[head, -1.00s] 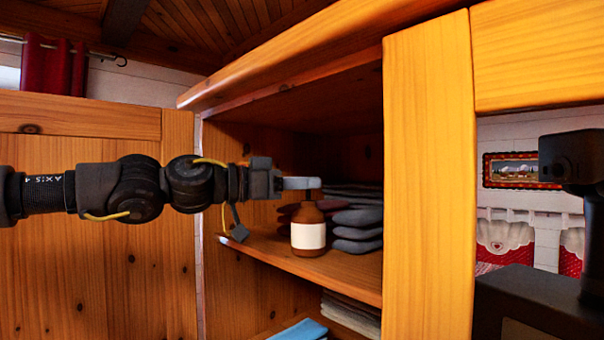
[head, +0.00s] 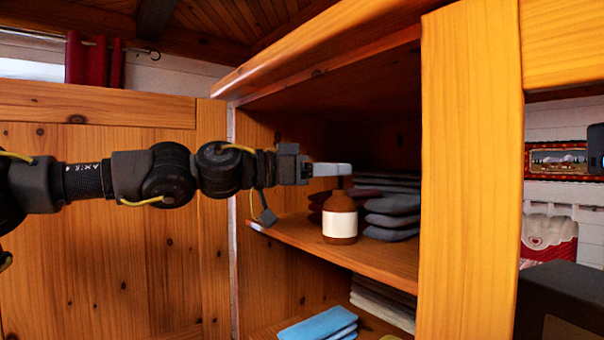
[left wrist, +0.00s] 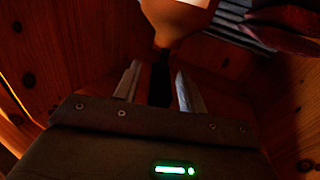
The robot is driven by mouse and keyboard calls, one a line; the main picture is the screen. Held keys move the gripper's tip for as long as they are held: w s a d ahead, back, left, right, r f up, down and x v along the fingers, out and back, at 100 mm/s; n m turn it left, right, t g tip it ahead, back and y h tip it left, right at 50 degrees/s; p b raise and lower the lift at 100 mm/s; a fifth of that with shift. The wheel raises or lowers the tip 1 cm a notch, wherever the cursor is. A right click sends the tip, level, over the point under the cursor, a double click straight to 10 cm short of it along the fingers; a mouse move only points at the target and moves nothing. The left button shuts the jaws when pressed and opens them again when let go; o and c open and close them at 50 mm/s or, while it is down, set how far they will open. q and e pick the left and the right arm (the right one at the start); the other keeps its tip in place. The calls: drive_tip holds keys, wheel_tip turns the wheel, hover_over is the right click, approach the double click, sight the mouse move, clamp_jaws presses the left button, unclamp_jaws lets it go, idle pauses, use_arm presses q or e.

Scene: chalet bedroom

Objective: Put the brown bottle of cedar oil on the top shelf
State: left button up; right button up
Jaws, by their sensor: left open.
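The brown bottle (head: 340,226) with a white label stands upright on the upper visible shelf (head: 375,263) of the wooden cabinet, near its front edge. My left gripper (head: 346,169) is at the bottle's top, coming in level from the left. In the left wrist view the jaws (left wrist: 158,80) are open, one finger on each side of the bottle's dark top. The bottle's brown shoulder (left wrist: 178,22) and part of its label show beyond them. I cannot tell whether a finger touches the top. My right gripper is not in view.
Folded dark cloths (head: 393,212) are stacked just right of and behind the bottle. A lower shelf holds blue folded cloth (head: 318,327) and pale cloths (head: 385,305). A wooden door panel (head: 110,240) is at left, and a thick post (head: 470,180) bounds the opening at right.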

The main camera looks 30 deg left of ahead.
use_arm(q)
drive_tip(key=b+v, duration=0.5)
drive_tip(key=v, duration=0.6)
drive_tip(key=shift+s+a+f, duration=0.1)
drive_tip(key=shift+a, duration=0.05)
